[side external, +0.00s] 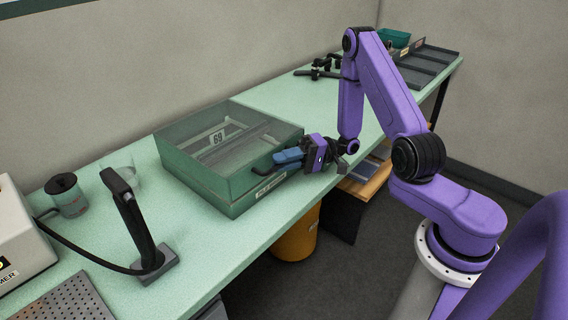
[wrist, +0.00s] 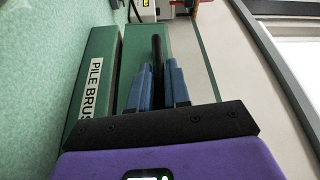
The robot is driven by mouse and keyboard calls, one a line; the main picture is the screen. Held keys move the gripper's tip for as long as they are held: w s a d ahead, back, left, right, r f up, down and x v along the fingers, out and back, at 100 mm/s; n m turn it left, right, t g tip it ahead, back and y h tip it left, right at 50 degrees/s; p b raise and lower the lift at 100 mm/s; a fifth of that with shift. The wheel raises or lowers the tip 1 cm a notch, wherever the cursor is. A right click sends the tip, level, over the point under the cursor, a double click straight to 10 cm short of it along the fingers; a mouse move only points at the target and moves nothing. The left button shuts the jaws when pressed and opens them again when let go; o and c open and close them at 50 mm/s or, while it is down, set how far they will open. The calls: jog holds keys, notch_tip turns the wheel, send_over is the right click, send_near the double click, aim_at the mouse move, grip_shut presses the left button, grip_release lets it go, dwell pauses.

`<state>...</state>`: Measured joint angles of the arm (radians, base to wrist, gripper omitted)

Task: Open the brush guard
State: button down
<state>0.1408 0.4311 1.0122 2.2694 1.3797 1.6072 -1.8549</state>
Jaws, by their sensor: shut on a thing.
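The brush guard (side external: 190,150) is a green, see-through box-shaped cover on the bench, with a plate marked 69 visible inside. It looks closed. Its front carries a label that reads "PILE BRUS" in the wrist view (wrist: 97,85), the rest hidden. A dark bar handle (side external: 262,170) projects from its front; it also shows in the wrist view (wrist: 157,46). My gripper (side external: 278,159) is at the front right of the guard, its blue fingers shut on the handle. In the wrist view the fingers (wrist: 158,68) lie on either side of the bar.
A black upright stand (side external: 135,225) and a dark-lidded canister (side external: 66,195) stand on the bench left of the guard. Dark trays (side external: 425,65) lie at the far right end. An orange bin (side external: 296,238) stands below the front edge.

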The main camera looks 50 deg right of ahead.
jog(key=w+r+m+h, duration=0.1)
jog(key=w+r+m, duration=0.25)
jog(key=r, duration=0.45)
jog(key=w+r+m+h, duration=0.15)
jog(key=w+r, duration=0.25)
jog(key=r, duration=0.5)
jog(key=w+r+m+g, duration=0.2)
jog(key=w+r+m, duration=0.1)
jog(key=w+r, duration=0.8)
jog(key=shift+w+m+g, duration=0.3)
jog(key=shift+w+m, duration=0.1)
jog(key=shift+w, duration=1.7)
jog(key=shift+d+r+h, duration=0.1)
jog(key=shift+d+h, duration=0.05)
jog(key=shift+h, duration=0.1)
jog(key=c, duration=1.2)
grip_release()
jog(key=shift+o, duration=0.2)
jog(key=v, duration=1.7)
